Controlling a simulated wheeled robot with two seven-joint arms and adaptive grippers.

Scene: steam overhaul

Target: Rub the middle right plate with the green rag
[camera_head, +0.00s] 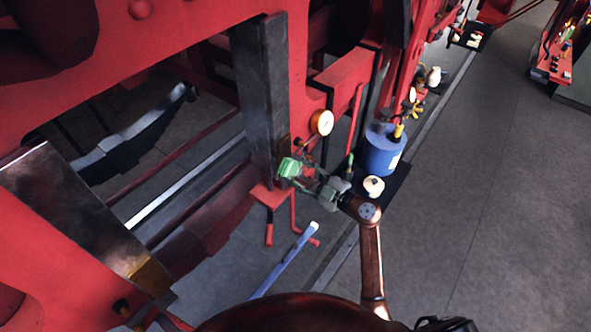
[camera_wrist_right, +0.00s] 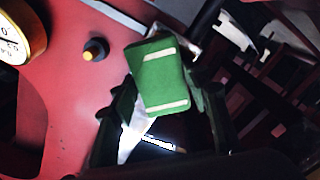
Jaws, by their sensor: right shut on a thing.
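The green rag (camera_head: 289,167) is a small folded bundle held in my right gripper (camera_head: 299,171), beside the lower end of a dark upright steel plate (camera_head: 262,90) on the red frame. A small brass-coloured piece (camera_head: 284,143) shows just above the rag at that plate's edge. I cannot tell whether the rag touches the plate. In the right wrist view, the green rag (camera_wrist_right: 160,75) with two pale stripes sits between the fingers of my right gripper (camera_wrist_right: 163,85). A second steel plate (camera_head: 75,205) is at the lower left. My left gripper is not in view.
A round gauge (camera_head: 322,123) is just above and right of the rag. A blue bar (camera_head: 284,262) is below. Open grey floor (camera_head: 490,170) lies to the right.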

